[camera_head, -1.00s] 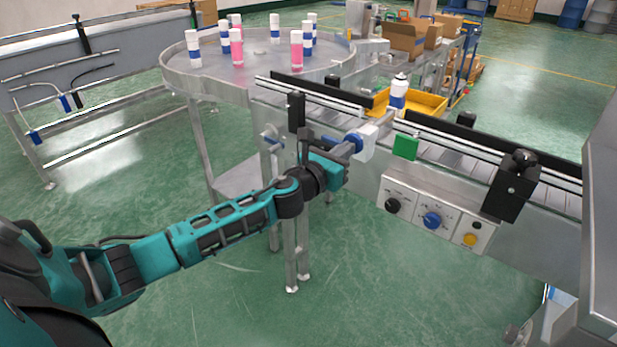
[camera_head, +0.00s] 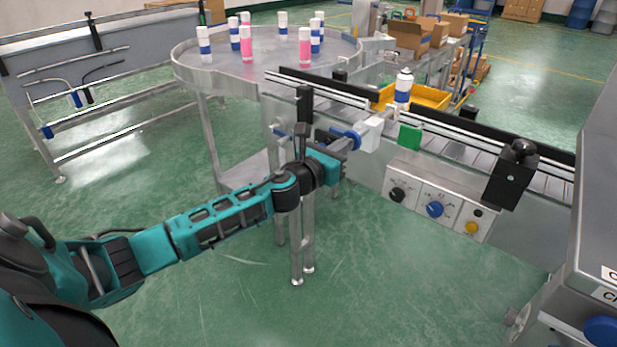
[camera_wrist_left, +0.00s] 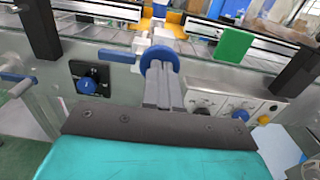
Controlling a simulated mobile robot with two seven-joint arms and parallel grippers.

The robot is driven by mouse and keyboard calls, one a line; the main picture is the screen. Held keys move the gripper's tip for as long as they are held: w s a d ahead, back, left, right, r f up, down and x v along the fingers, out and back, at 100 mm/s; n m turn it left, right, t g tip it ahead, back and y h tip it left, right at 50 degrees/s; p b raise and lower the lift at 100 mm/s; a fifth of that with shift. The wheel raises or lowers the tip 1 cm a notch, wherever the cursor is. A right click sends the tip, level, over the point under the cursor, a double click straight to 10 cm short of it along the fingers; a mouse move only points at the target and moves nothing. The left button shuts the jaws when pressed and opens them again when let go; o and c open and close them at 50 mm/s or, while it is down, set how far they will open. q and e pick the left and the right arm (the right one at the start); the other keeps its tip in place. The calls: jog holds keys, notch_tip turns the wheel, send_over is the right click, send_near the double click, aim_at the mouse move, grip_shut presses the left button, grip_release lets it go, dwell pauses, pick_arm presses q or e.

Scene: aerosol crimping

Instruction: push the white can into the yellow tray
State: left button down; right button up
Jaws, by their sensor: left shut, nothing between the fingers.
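The white can (camera_head: 403,87), with a blue band, stands upright at the far side of the conveyor, in front of the yellow tray (camera_head: 436,95). I cannot tell whether it touches the tray. The tray also shows at the top of the left wrist view (camera_wrist_left: 175,17). My left gripper (camera_head: 347,142) is shut and empty at the conveyor's near side, with its fingertips (camera_wrist_left: 162,84) at a round blue disc (camera_wrist_left: 160,58). The disc is beside a white block (camera_head: 371,134); whether the fingers touch it is unclear. My right gripper is not in view.
The conveyor's black and metal rails (camera_head: 470,131) run across, with a green block (camera_head: 410,138) on the near side. A control panel (camera_head: 436,209) is below. A round table (camera_head: 262,70) with several cans stands behind left.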

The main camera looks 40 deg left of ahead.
pick_arm(q)
jog(key=s, duration=1)
jog(key=shift+s+a, duration=0.2)
jog(key=shift+a, duration=0.25)
jog(key=shift+f, duration=0.15)
jog(key=s+d+f+n+g, duration=0.2)
jog(key=s+d+f+n, duration=0.2)
jog(key=n, duration=0.7)
jog(key=s+d+f+n+g, duration=0.2)
jog(key=s+d+f+n, duration=0.3)
jog(key=s+f+n, duration=0.4)
jog(key=s+d+f+n+g, duration=0.3)
jog(key=s+d+f+n, duration=0.2)
jog(key=f+n, duration=0.5)
jog(key=s+n, duration=0.2)
jog(key=n, duration=0.2)
jog(key=shift+f+n, duration=0.2)
jog(key=shift+n, duration=0.1)
dwell(0.6)
